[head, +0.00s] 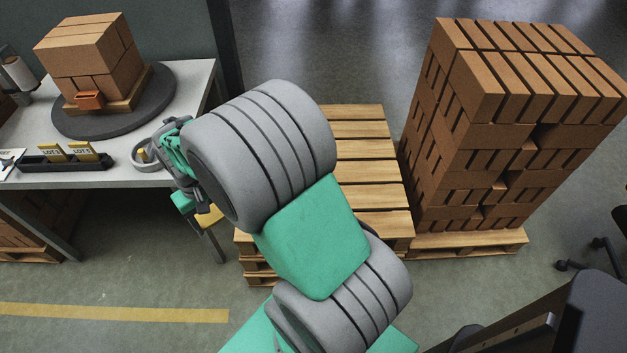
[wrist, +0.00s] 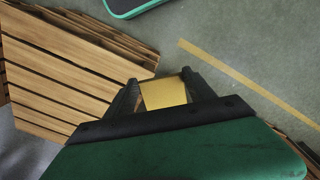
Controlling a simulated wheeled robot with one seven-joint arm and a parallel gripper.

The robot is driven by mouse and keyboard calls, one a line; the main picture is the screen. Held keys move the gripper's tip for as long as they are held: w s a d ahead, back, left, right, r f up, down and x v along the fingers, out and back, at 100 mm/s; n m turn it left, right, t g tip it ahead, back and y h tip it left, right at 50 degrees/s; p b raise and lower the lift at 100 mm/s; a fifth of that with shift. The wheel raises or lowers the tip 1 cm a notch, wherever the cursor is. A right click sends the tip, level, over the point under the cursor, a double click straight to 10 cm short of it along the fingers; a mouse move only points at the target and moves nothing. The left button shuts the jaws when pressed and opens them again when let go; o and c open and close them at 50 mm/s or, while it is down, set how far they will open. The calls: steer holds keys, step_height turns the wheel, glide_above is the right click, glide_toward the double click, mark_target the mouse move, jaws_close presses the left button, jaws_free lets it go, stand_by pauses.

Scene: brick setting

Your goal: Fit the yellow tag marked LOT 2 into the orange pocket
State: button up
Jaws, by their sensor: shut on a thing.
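My gripper (wrist: 162,90) is shut on a yellow tag (wrist: 165,95), held between its two dark fingers in the wrist view. No writing shows on the tag's visible face. In the head view the held tag (head: 210,217) hangs out past the table's right front corner, partly hidden by my arm. The orange pocket (head: 90,99) sits low on the front of a small brick stack (head: 95,60) on the table. My gripper is right of the pocket and well apart from it.
The stack stands on a small wooden board on a dark round turntable (head: 115,122). A black rack (head: 65,164) with two upright yellow tags and a round dish (head: 142,158) lie along the table's front edge. Pallets (head: 360,150) and a tall brick pile (head: 510,120) stand right.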

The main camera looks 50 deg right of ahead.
steer(key=w+d+f+m+b, duration=0.4)
steer(key=d+f+b, duration=0.75)
steer(key=d, duration=0.25)
steer(key=s+d+f+m+b, duration=0.1)
steer(key=d+f+b, duration=0.3)
steer(key=d, duration=0.4)
steer(key=s+d+f+m+b, duration=0.1)
steer(key=s+d+f+b, duration=0.2)
steer(key=d+f, duration=0.3)
steer(key=s+d+f+m+b, duration=0.2)
steer(key=d+f+b, duration=0.3)
steer(key=d, duration=0.6)
steer(key=shift+s+d+f, duration=0.3)
steer(key=shift+f, duration=0.1)
steer(key=shift+s+d+f, duration=0.1)
steer(key=shift+d+f, duration=0.1)
steer(key=shift+d, duration=0.05)
steer(key=shift+s+d+f+b, duration=0.15)
steer(key=shift+f+b, duration=0.45)
steer(key=shift+f, duration=0.3)
steer(key=shift+d+f+b, duration=0.15)
steer(key=shift+f+b, duration=0.45)
steer(key=shift+f, duration=0.3)
steer(key=shift+f, duration=0.2)
steer(key=o, duration=1.5)
